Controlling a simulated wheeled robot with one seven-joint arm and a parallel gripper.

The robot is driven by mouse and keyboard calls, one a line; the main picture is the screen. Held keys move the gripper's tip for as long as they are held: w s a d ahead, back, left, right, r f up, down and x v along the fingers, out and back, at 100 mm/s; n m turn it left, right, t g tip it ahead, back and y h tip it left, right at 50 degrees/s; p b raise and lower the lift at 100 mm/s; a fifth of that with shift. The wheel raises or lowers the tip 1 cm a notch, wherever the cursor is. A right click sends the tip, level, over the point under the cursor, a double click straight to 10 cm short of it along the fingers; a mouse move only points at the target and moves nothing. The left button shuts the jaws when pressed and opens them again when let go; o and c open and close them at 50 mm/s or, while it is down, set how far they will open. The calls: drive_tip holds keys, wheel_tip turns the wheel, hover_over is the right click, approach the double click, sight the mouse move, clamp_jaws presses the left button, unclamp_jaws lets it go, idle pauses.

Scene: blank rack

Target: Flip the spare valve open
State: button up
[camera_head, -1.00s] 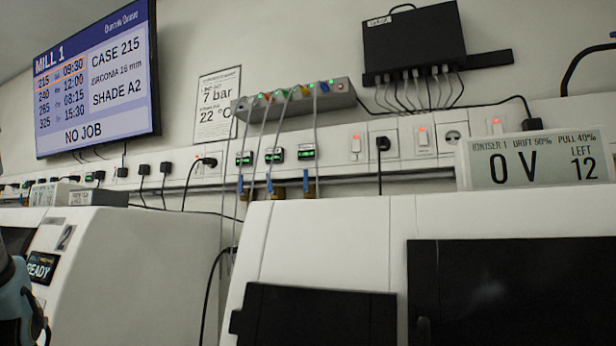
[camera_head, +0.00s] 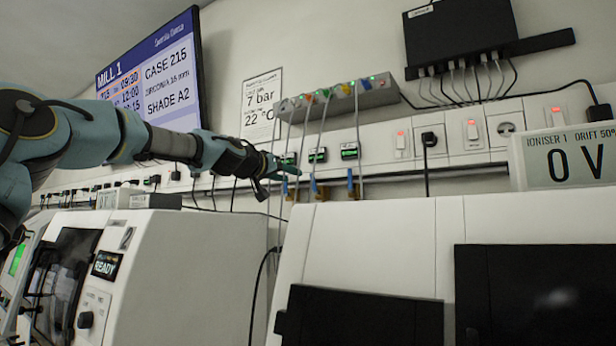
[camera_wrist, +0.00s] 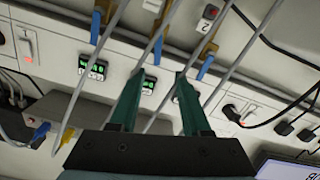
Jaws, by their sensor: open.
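Several small valves with blue levers and brass bodies sit in a row under green-lit displays on the wall rail. In the head view two levers show plainly, a middle one (camera_head: 313,184) and a right one (camera_head: 350,183); my gripper (camera_head: 288,171) is by the left end of the row. In the wrist view there is a left lever (camera_wrist: 96,27), a middle lever (camera_wrist: 158,48) and a right lever (camera_wrist: 205,67). My gripper (camera_wrist: 161,74) is open and empty, its fingertips below the middle and right levers in that picture. I cannot read which valve is the spare.
Thin grey hoses run from the manifold box (camera_head: 340,98) down past the valves, and some cross close to my fingers. Black cables (camera_wrist: 262,40) hang nearby. White mill housings (camera_head: 200,260) stand below the rail, with an ioniser display (camera_head: 570,158) at right.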

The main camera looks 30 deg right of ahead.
sight(311, 176)
drive_tip(key=w+d+p, duration=0.1)
drive_tip(key=d+p, duration=0.1)
drive_tip(key=p, duration=0.1)
drive_tip(key=w+d+r+p, duration=0.1)
drive_tip(key=w+d+p, duration=0.1)
drive_tip(key=d+p, duration=0.1)
drive_tip(key=w+d+r+p, duration=0.1)
drive_tip(key=d+p, duration=0.2)
drive_tip(key=shift+w, duration=0.25)
drive_tip(key=shift+p+x, duration=0.3)
drive_tip(key=shift+x, duration=0.45)
drive_tip(key=shift+f, duration=0.15)
clamp_jaws()
